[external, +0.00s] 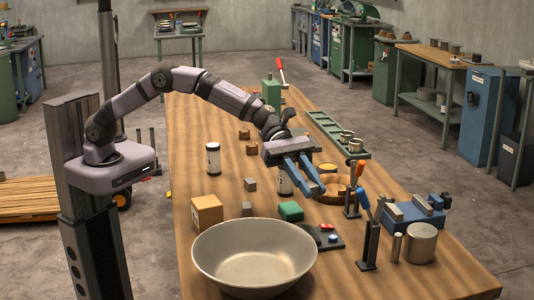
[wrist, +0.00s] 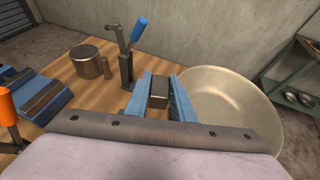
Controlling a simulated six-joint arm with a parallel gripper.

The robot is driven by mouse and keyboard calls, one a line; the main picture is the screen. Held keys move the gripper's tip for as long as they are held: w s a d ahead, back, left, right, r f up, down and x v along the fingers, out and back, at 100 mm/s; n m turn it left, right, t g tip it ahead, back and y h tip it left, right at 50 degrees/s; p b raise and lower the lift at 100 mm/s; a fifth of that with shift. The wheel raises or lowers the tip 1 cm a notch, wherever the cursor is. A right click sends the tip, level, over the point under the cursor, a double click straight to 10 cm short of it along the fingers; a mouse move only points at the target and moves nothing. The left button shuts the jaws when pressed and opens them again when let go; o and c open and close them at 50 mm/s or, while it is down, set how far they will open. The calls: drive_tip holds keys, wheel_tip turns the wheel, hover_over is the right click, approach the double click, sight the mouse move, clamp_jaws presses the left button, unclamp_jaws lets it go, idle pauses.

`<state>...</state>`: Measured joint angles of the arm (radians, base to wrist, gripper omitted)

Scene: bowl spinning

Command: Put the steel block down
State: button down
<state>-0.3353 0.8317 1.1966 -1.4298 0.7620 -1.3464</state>
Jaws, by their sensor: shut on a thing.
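My gripper (external: 306,178) is above the middle of the wooden table, pointing down and forward with its two blue fingers. In the wrist view my gripper (wrist: 157,97) is shut on a small grey steel block (wrist: 158,91), which sits between the fingers near their tips. In the external view the held block cannot be made out. Two similar small grey blocks stand on the table, one farther back (external: 250,184) and one nearer (external: 246,209).
A large metal bowl (external: 255,258) stands at the front, also in the wrist view (wrist: 232,110). Clamps with orange (external: 359,170) and blue handles (external: 365,199), a blue vise (external: 414,211) and a steel cylinder (external: 421,243) are to the right. A cardboard box (external: 207,212) and green block (external: 290,211) are nearby.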

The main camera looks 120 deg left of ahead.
drive_tip(key=w+d+r+m+g+h, duration=0.1)
drive_tip(key=w+d+m+h, duration=0.15)
drive_tip(key=d, duration=1.05)
drive_tip(key=r+g, duration=0.1)
drive_tip(key=r, duration=0.1)
hover_over(266, 286)
drive_tip(key=s+a, duration=0.3)
drive_tip(key=shift+m+h, duration=0.35)
drive_tip(key=shift+w+f+p, duration=0.1)
drive_tip(key=shift+f+p, duration=0.55)
drive_tip(key=shift+f, duration=4.55)
drive_tip(key=shift+f, duration=0.1)
drive_tip(key=shift+f+b, duration=0.35)
drive_tip(key=shift+b, duration=0.15)
drive_tip(key=shift+f, duration=0.2)
